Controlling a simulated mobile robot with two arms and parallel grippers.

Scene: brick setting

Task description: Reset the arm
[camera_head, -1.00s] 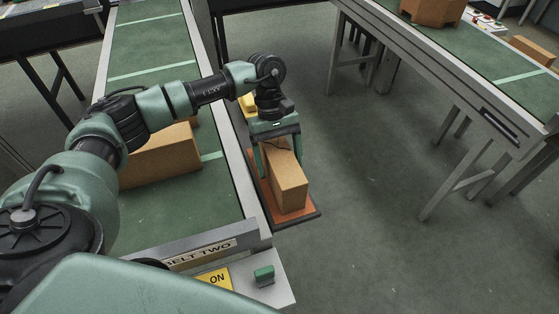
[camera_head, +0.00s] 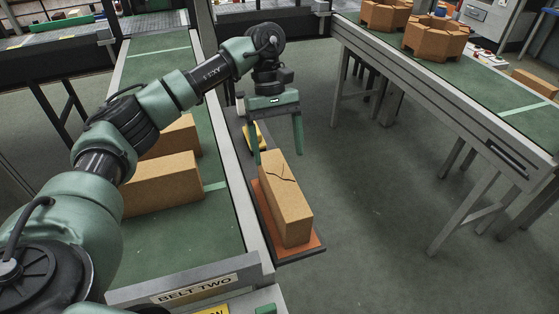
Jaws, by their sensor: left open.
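My left arm comes in from the left. My left gripper (camera_head: 277,150) is open and points down, raised above a brick. A tan brick with a dark crack (camera_head: 285,200) lies below it on an orange-red pad on a side shelf (camera_head: 292,250), beside the belt. The fingers are clear of the brick or nearly so; the left fingertip overlaps its far end in the picture. My right gripper is not in view.
The green belt marked BELT TWO (camera_head: 180,230) carries bricks, the nearest one (camera_head: 162,184) under my left arm. A yellow object (camera_head: 256,137) sits on the shelf behind the cracked brick. Another belt table (camera_head: 450,80) at right holds brown octagonal pieces (camera_head: 436,38). Open floor lies between.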

